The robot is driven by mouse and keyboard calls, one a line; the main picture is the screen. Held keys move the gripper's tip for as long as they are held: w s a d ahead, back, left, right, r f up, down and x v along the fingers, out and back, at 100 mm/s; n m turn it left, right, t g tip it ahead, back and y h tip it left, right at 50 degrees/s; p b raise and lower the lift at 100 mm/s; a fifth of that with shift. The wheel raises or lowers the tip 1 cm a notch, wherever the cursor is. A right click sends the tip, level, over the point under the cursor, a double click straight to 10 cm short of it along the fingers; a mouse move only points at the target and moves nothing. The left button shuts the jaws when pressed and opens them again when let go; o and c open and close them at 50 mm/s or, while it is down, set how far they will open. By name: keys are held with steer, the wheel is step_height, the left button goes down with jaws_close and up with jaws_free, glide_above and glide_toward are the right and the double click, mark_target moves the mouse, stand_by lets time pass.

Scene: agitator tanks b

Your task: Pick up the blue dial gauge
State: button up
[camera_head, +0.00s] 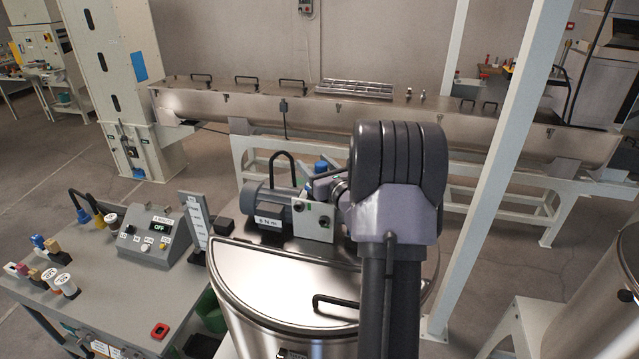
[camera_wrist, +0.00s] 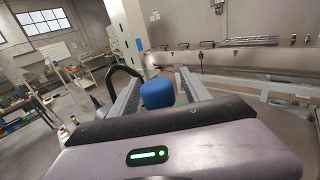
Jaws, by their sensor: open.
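A blue rounded thing (camera_wrist: 157,93), which looks like the blue dial gauge, shows between the fingers of my gripper (camera_wrist: 158,74) in the wrist view. No dial face is visible on it. The gripper is open, with one grey finger on each side of the blue thing; I cannot tell whether either touches it. In the head view the blue thing (camera_head: 321,166) shows beyond the motor on the tank lid, beside my gripper (camera_head: 322,183). My arm hides much of that area.
The steel tank lid (camera_head: 275,285) carries a grey motor (camera_head: 268,206) and a black cable loop. A grey bench (camera_head: 120,275) at left holds a control box (camera_head: 150,238), white-faced gauges (camera_head: 67,285) and coloured connectors. A white post (camera_head: 495,160) stands at right; a long trough (camera_head: 240,105) runs behind.

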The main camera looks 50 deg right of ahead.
steer(key=shift+s+a+r, duration=0.1)
steer(key=shift+s, duration=0.15)
steer(key=shift+c, duration=0.4)
steer(key=shift+s, duration=0.1)
steer(key=c, duration=0.3)
jaws_close()
